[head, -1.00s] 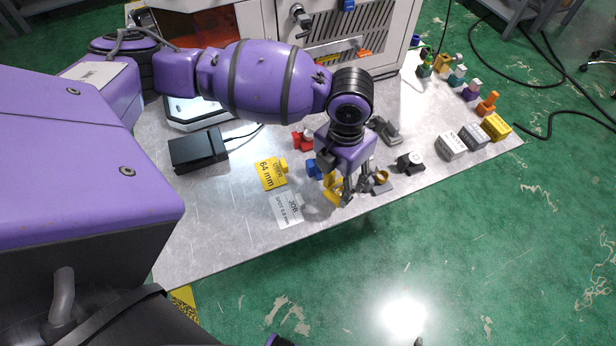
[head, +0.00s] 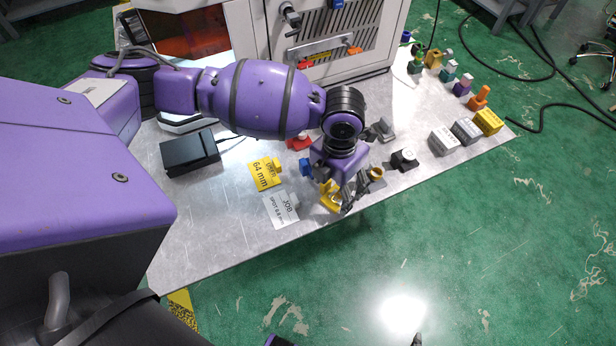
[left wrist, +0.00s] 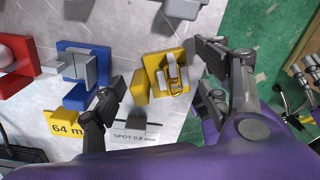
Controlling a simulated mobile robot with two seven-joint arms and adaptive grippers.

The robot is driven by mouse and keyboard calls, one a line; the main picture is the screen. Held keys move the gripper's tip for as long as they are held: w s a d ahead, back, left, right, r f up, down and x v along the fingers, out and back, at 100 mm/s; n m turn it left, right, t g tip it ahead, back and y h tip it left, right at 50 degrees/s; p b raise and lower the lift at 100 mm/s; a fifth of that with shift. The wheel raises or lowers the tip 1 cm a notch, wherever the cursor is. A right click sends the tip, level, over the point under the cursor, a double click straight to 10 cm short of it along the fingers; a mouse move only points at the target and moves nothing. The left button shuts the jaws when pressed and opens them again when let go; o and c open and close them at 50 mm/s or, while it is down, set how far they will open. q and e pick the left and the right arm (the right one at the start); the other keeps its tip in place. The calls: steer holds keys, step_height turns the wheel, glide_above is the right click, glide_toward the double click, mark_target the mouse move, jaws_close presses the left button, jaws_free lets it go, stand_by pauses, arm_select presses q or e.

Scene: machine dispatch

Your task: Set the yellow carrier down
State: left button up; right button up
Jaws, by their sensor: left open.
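The yellow carrier (head: 328,197) stands on the grey table near its front edge. In the left wrist view the yellow carrier (left wrist: 152,72) has a grey upright piece and a yellow loop on it. My left gripper (head: 350,193) is above and beside it, pointing down. In the left wrist view the fingers of my left gripper (left wrist: 157,88) are wide apart, one on each side of the carrier, with visible gaps. In the head view the fingers partly hide the carrier. My right gripper is not in view.
A blue carrier (left wrist: 75,75) and a red carrier (left wrist: 15,65) are close by. A yellow 64 mm card (head: 264,174) and a white job card (head: 280,210) lie to the left. A black box (head: 190,152) is farther left. Labelled blocks (head: 466,131) stand at the right.

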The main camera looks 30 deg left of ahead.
mark_target(334, 191)
arm_select(q)
steer(key=shift+w+r, duration=0.1)
steer(key=shift+r, duration=0.05)
step_height(334, 191, up, 12)
steer(key=shift+a+p, duration=0.15)
steer(key=shift+p, duration=0.2)
stand_by(0.3)
